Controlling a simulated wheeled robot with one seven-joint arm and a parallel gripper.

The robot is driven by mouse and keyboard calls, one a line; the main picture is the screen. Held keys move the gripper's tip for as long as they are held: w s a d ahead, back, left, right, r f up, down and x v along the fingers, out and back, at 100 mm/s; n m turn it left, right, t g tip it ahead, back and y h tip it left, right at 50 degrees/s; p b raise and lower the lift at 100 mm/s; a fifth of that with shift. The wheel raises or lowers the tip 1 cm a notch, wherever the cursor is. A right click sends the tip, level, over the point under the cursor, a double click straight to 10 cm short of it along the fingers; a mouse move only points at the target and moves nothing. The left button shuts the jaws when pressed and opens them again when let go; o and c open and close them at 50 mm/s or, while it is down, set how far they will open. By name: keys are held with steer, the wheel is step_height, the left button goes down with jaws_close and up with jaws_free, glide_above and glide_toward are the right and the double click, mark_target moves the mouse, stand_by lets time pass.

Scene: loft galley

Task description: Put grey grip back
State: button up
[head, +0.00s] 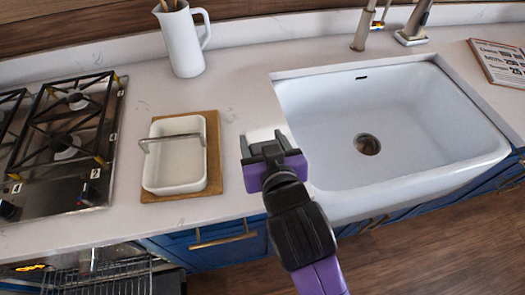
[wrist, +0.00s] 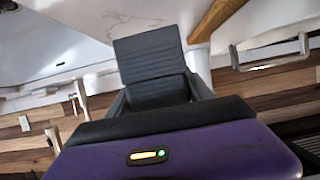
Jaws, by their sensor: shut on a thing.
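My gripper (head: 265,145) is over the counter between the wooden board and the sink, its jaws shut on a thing.
A white dish (head: 160,178) with a grey bar (head: 172,138) across it sits on a wooden board (head: 213,168). The stove (head: 45,185) is at left, the sink (head: 400,110) at right. A white jug (head: 182,45) stands at the back. Bare counter lies behind my gripper.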

steer(key=shift+f, duration=2.1)
steer(key=shift+f, duration=0.1)
steer(key=shift+f, duration=0.15)
steer(key=o, duration=1.4)
steer(key=shift+c, duration=0.2)
steer(key=shift+r, duration=0.3)
steer(key=b+v, duration=0.1)
steer(key=v, duration=1.1)
steer(key=shift+f, duration=0.2)
